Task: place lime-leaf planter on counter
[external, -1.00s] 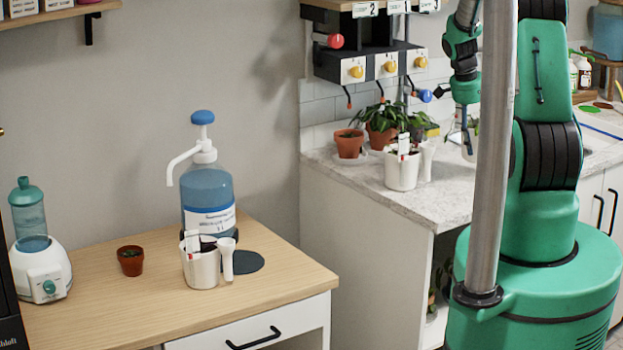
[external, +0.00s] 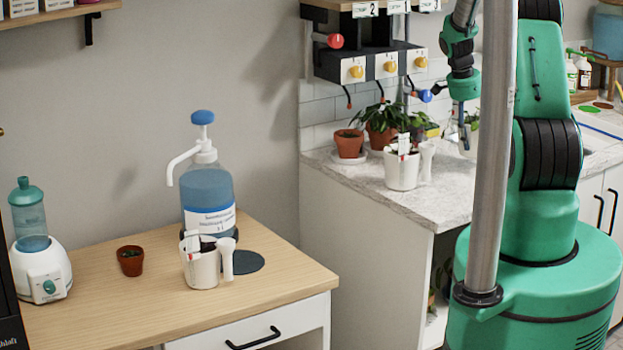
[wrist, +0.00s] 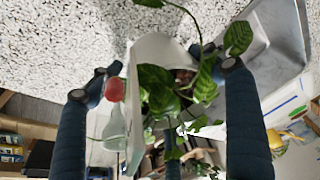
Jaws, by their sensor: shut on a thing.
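The lime-leaf planter is a white pot (wrist: 150,48) with broad green leaves, seen between my fingers in the wrist view. My gripper (wrist: 172,68) is shut on it, one dark blue finger on each side. In the external view my gripper (external: 461,118) is above the right part of the pale speckled counter (external: 440,197), close to the wall. There the planter is small and partly hidden behind the grey pole. The speckled counter also shows in the wrist view (wrist: 60,45). I cannot tell whether the pot touches it.
A white planter with a handle (external: 402,170) and terracotta pots (external: 349,146) stand on the counter left of my gripper. Valves (external: 388,67) hang above. The wooden cabinet (external: 90,310) holds a pump bottle (external: 208,190) and another white planter (external: 201,268).

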